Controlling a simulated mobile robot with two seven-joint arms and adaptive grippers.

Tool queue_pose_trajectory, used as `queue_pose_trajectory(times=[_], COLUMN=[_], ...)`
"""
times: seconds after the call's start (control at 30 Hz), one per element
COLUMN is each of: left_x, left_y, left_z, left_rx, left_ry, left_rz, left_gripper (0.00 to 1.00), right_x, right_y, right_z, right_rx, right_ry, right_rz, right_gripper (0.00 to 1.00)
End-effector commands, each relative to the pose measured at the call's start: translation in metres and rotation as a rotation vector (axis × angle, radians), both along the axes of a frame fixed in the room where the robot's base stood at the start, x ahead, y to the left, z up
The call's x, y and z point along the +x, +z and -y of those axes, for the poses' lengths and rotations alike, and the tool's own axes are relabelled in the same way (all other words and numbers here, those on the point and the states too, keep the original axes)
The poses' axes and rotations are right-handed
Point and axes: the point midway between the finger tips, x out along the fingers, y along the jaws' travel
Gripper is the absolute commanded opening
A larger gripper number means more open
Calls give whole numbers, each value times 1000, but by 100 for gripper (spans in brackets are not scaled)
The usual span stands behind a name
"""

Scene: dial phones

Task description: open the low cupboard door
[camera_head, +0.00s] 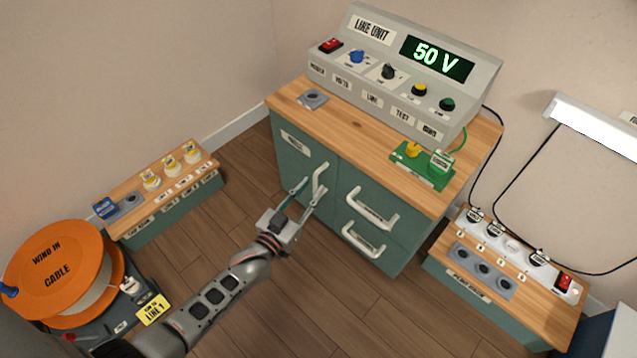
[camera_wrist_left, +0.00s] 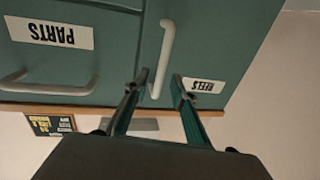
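The low cupboard door (camera_head: 292,163) is the green left front of the wooden-topped cabinet and looks shut. Its pale upright bar handle (camera_head: 321,176) is near the door's right edge. The wrist view shows the door (camera_wrist_left: 226,50) upside down, with a REELS label. My left gripper (camera_head: 306,196) is at the handle with its fingers apart. In the wrist view one end of the handle (camera_wrist_left: 165,55) lies between the fingers (camera_wrist_left: 157,88), with visible gaps beside it. I cannot tell how deep the handle sits between them. My right gripper is not in view.
Drawers with bar handles (camera_head: 372,208) are right of the door. The line unit (camera_head: 400,75) stands on the cabinet. A low bench (camera_head: 160,190) and an orange cable reel (camera_head: 55,268) are at left, another bench (camera_head: 545,310) at right. Floor before the door is clear apart from my arm.

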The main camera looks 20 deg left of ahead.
Motion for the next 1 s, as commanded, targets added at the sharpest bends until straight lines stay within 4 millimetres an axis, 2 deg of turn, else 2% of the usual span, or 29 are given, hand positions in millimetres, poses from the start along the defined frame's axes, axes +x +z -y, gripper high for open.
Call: queue_pose_trajectory(times=[0.07, 0.23, 0.6, 0.7, 1.0], left_x=[9, 24, 30, 30, 28], left_y=[-5, -3, -1, -1, -1], left_z=[2, 4, 5, 5, 3], left_rx=[0, -1, -1, -1, 0], left_ry=[0, 0, 0, 0, -1], left_rz=[-6, -4, -2, -2, -2], left_gripper=[25, 25, 25, 0, 0], right_x=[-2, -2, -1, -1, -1], right_y=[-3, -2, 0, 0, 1], right_z=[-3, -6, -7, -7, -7], right_rx=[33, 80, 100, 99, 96], right_ry=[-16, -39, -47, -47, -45], right_rz=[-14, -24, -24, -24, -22], right_gripper=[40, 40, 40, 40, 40])
